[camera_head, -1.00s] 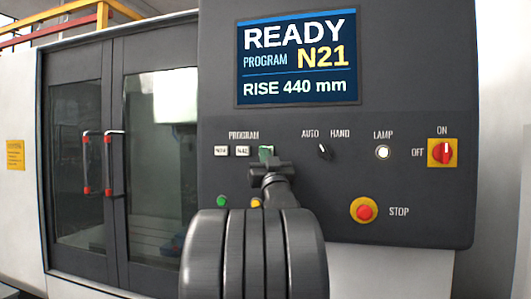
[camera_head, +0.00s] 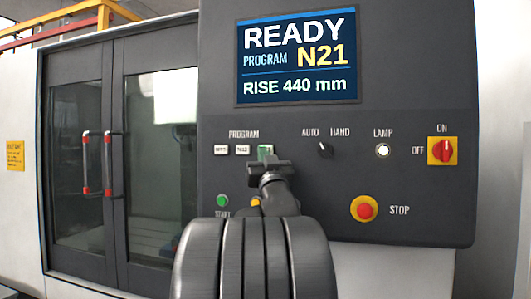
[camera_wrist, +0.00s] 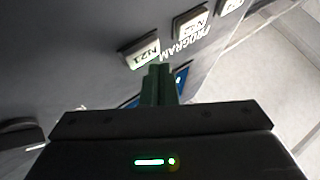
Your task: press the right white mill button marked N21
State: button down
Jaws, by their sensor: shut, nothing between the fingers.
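The white N21 button (camera_wrist: 141,53) shows upside down in the wrist view, its mark readable. In the head view it is the rightmost of the PROGRAM row and mostly hidden behind my fingers, with only a sliver (camera_head: 271,149) showing. My gripper (camera_wrist: 160,70) is shut and empty, its green fingertips together beside the N21 button's edge in the wrist view. In the head view my gripper (camera_head: 264,151) covers most of that button. I cannot tell whether the tips touch it or stand off the panel.
Two more white buttons, (camera_head: 221,150) and (camera_head: 242,150), sit left of N21. A green START button (camera_head: 222,200) and a yellow one (camera_head: 256,202) lie below. A red STOP button (camera_head: 364,209), mode knob (camera_head: 325,150) and red switch (camera_head: 442,151) are right. The screen (camera_head: 297,57) reads READY, N21.

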jog(key=s+b, duration=0.1)
jog(key=s+a+b, duration=0.1)
jog(key=s, duration=0.1)
jog(key=s+b, duration=0.1)
jog(key=shift+s+a, duration=0.3)
jog(key=shift+s, duration=0.1)
dwell(0.8)
jog(key=p, duration=0.1)
jog(key=w+p, duration=0.1)
jog(key=p, duration=0.1)
jog(key=shift+w+d+r+p, duration=0.3)
jog(key=shift+w+p, duration=0.05)
jog(key=shift+p, duration=0.05)
jog(key=shift+p, duration=0.4)
